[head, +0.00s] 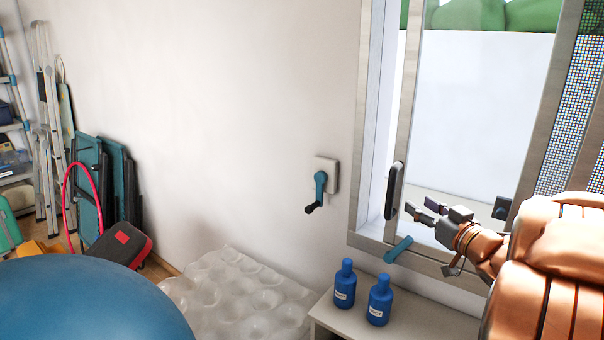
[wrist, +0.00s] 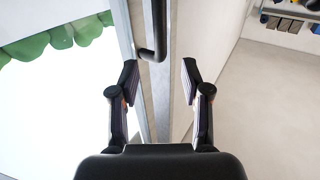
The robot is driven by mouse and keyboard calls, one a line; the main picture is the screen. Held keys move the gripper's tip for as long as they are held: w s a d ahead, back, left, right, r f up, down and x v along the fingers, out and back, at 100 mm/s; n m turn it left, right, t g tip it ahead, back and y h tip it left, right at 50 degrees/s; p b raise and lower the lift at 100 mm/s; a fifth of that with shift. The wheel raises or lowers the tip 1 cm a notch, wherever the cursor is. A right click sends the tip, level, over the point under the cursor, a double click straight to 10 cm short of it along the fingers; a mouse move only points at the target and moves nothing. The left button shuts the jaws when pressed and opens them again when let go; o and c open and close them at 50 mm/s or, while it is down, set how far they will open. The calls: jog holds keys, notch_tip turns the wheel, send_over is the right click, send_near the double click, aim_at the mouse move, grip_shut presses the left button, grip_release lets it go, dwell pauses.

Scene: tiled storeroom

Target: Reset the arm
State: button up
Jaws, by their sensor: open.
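My gripper (head: 430,212) is in front of the window at the right of the head view, at the end of my copper-coloured arm. Its fingers are apart with nothing between them. In the wrist view my gripper (wrist: 159,82) also shows open and empty. The black window handle (head: 395,190) is just left of the fingertips in the head view. In the wrist view the handle (wrist: 157,35) lies beyond the fingertips, on the window frame. I see no contact between fingers and handle.
Two blue bottles (head: 345,285) (head: 379,300) stand on a pale cabinet (head: 330,317) below the window. A blue lever (head: 398,250) is on the lower frame. A blue crank (head: 320,188) is on the wall. A blue ball (head: 90,305) and bubble wrap (head: 240,295) fill the lower left.

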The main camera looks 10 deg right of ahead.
jog(key=s+a+f+m+g+h, duration=0.4)
jog(key=s+a+f+g+h, duration=0.2)
jog(key=s+f+g, duration=0.6)
jog(key=s+a+f+n+g+y, duration=0.1)
jog(key=s+a+g, duration=0.3)
jog(key=s+a, duration=0.5)
jog(key=s+a+f+n+g+y, duration=0.1)
jog(key=s+a+f+g+y, duration=0.2)
jog(key=s+a, duration=0.6)
jog(key=s, duration=0.3)
jog(key=shift+s+f+n+g, duration=0.2)
jog(key=shift+f+n+g, duration=0.2)
dwell(0.5)
